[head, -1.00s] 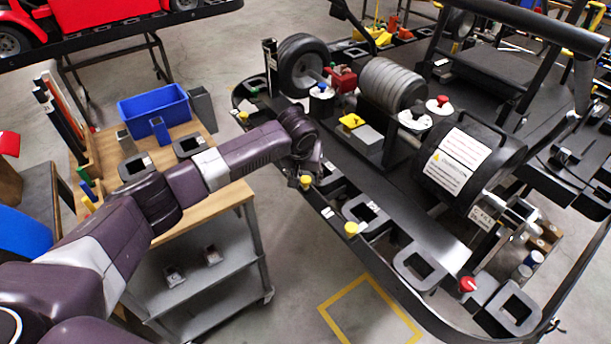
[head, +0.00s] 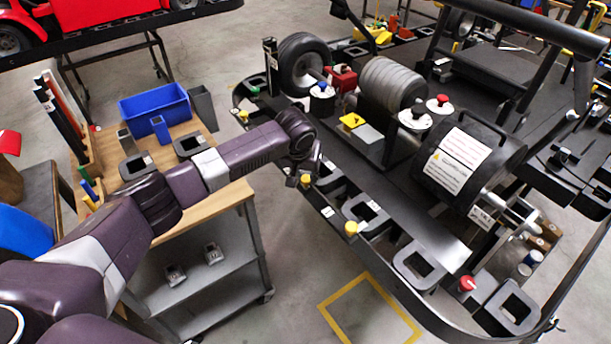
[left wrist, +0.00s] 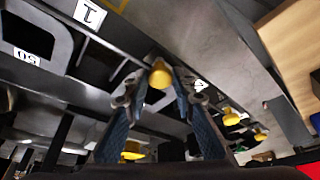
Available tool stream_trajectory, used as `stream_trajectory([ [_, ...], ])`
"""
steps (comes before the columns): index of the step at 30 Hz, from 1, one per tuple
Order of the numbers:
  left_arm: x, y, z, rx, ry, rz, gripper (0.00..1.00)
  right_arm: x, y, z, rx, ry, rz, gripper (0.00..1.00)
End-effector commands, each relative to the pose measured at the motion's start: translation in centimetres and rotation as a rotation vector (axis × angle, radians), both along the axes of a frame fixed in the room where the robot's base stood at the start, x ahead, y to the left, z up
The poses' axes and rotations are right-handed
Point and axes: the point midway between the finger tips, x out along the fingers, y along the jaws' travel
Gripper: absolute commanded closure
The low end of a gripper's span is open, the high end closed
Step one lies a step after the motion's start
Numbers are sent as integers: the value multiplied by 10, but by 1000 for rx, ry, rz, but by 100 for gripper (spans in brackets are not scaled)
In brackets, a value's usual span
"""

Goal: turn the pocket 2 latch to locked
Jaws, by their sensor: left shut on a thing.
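A yellow latch knob (head: 305,181) stands on the near rim of the black kart frame (head: 383,276), below my left gripper (head: 302,174) in the head view. In the left wrist view the knob (left wrist: 160,74) sits between the fingertips of my left gripper (left wrist: 160,88), which is shut on it. A small white number label (left wrist: 201,85) lies just right of it, and a larger label (left wrist: 90,13) is up left. I cannot tell for sure which pocket this knob belongs to. My right gripper is not in view.
Another yellow knob (head: 351,228) and a red knob (head: 467,284) stand further along the rim. A wooden-topped cart (head: 228,196) with a blue bin (head: 155,106) stands left, under my left arm. A black drum (head: 470,165) fills the kart's middle right. Floor is clear in front.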

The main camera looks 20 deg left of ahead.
Motion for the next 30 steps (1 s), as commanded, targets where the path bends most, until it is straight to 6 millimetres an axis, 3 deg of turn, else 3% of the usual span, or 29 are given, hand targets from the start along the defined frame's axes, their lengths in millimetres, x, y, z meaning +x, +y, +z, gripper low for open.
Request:
stream_trajectory([
  [16,1,4,1,-4,0,-414,100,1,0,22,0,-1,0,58],
  [30,4,7,-3,-4,-3,-861,100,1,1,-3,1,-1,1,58],
])
